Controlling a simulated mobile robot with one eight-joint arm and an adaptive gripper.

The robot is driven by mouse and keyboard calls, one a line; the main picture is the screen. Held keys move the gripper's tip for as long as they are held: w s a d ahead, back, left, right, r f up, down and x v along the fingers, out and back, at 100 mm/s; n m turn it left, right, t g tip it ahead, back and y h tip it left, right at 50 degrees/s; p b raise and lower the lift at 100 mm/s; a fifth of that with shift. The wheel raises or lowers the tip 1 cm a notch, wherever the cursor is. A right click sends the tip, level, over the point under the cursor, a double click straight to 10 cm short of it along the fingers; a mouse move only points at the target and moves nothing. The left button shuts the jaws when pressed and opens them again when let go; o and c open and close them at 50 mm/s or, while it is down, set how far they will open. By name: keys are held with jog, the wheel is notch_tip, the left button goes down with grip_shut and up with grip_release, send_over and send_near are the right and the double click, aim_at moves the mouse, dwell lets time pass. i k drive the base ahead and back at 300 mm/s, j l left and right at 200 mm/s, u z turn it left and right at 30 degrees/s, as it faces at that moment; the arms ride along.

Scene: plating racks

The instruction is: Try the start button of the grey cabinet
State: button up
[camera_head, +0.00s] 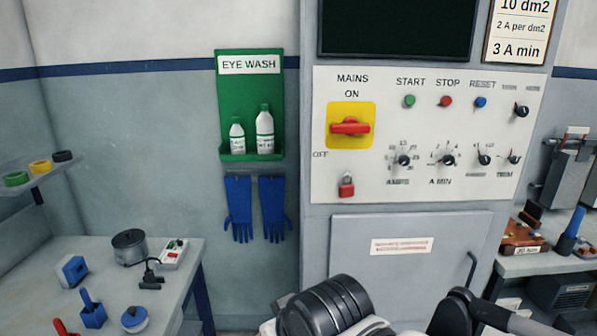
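The grey cabinet (315,240) stands in the middle, with a white control panel (425,185) on its front. The green start button (409,101) sits under the word START in the panel's upper row. The red stop button (446,101) and the blue reset button (480,102) are to its right. The mains switch (350,127) has a red handle lying level on a yellow plate, with ON above and OFF at the lower left. A red padlock (346,186) is below it. Parts of my arm show at the bottom edge, well below the panel; my gripper is not in view.
A dark screen (397,25) is above the panel and a closed door (400,275) below. An eye wash station (250,85) and blue gloves (255,207) hang left. Benches with equipment stand left (190,250) and right (520,264). The panel's front is clear.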

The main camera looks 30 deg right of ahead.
aim_at(409, 100)
jog(key=z, duration=1.55)
